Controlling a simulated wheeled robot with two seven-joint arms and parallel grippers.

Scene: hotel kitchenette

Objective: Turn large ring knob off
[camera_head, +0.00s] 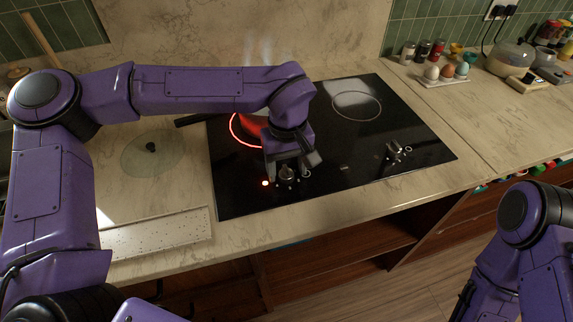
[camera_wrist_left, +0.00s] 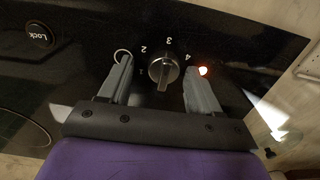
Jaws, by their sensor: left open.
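The black cooktop (camera_head: 345,150) has a glowing red ring (camera_head: 238,135) at its left, partly hidden by my left arm. Contact cannot be told. My right gripper is out of view; only its arm shows.
More knobs (camera_head: 397,152) are at the cooktop's right. A glass lid (camera_head: 150,152) and a speckled board (camera_head: 158,234) lie left. Eggs (camera_head: 447,71) and jars stand at the back right.

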